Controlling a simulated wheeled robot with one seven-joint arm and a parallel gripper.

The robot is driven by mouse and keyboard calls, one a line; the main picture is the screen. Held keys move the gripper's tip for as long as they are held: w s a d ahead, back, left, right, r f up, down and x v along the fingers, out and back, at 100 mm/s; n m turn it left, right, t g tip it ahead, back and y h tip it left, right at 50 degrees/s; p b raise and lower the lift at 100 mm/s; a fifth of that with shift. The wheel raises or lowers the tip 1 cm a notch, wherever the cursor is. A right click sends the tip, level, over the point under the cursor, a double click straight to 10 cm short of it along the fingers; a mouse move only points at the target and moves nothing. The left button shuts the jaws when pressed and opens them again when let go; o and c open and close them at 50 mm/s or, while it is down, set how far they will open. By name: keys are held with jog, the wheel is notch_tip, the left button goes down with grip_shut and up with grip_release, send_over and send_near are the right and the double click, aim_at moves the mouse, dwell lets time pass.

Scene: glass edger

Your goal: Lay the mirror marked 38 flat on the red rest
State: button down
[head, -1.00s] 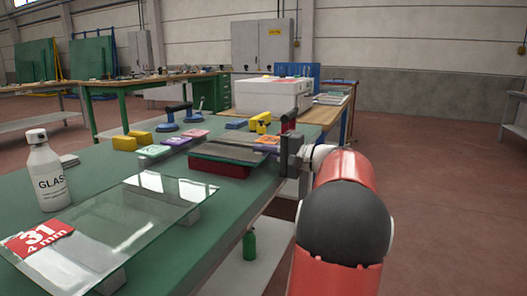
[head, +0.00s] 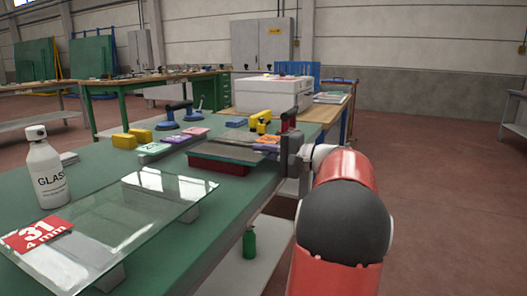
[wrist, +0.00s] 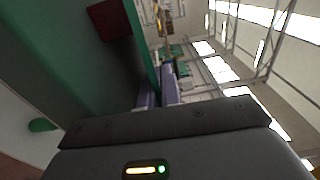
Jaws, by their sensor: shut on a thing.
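The mirror (head: 226,152) is a thin grey plate, nearly level, in the head view. It is over the red rest (head: 218,167), a low red block on the green bench; I cannot tell whether they touch. An orange and purple patch (head: 268,143) shows at the mirror's right end; its number is too small to read. My gripper (head: 285,153) is at that right end, beyond the bench edge, shut on the mirror. The fingertips are hardly visible. In the wrist view the red rest (wrist: 110,20) shows dark at the top.
A white box (head: 272,93) is further back.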

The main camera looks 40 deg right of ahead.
jog(key=c, duration=1.5)
grip_release()
jog(key=shift+f, duration=0.15)
jog(key=v, duration=0.8)
